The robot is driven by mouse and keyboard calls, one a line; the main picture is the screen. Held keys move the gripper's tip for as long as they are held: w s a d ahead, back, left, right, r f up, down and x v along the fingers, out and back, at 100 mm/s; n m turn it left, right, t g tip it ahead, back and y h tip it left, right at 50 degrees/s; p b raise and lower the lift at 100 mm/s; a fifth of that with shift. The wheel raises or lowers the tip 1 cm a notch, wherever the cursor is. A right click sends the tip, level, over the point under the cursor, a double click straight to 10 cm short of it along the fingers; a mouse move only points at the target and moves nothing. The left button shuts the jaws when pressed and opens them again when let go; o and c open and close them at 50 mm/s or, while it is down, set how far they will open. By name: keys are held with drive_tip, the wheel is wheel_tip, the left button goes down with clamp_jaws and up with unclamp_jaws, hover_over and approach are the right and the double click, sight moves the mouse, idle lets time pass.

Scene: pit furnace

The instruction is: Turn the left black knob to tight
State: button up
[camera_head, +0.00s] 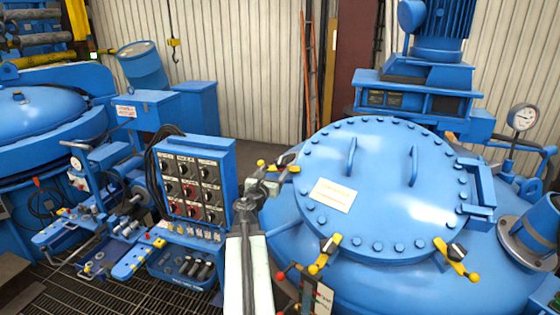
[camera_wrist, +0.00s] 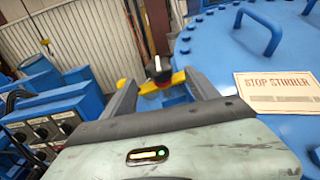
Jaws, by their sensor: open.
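The left black knob (camera_wrist: 158,70) sits on a yellow clamp bar at the left rim of the round blue lid. In the head view the knob (camera_head: 287,159) is partly behind my gripper. My gripper (camera_head: 273,176) is open at the lid's left edge. In the wrist view its two fingers (camera_wrist: 160,88) stand apart, and the knob shows between and just beyond their tips. I cannot tell whether a finger touches the knob or its bar. The blue lid (camera_head: 375,205) carries several bolts and two handles.
Two more yellow clamps, at the front (camera_head: 325,254) and right front (camera_head: 456,259), sit on the lid's rim. A knob panel (camera_head: 195,182) and a blue tool bench (camera_head: 130,260) stand left of my arm. A "stop stirrer" sign (camera_head: 333,195) lies on the lid.

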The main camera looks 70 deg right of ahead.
sight(278, 164)
drive_tip(key=d, duration=0.8)
drive_tip(key=shift+w, duration=0.15)
drive_tip(key=shift+a, duration=0.15)
drive_tip(key=c, duration=1.2)
drive_tip(key=shift+a+f, duration=0.1)
drive_tip(key=shift+a, duration=0.05)
drive_tip(key=shift+c, duration=0.9)
drive_tip(key=shift+w+m, duration=0.1)
drive_tip(key=shift+m, duration=0.2)
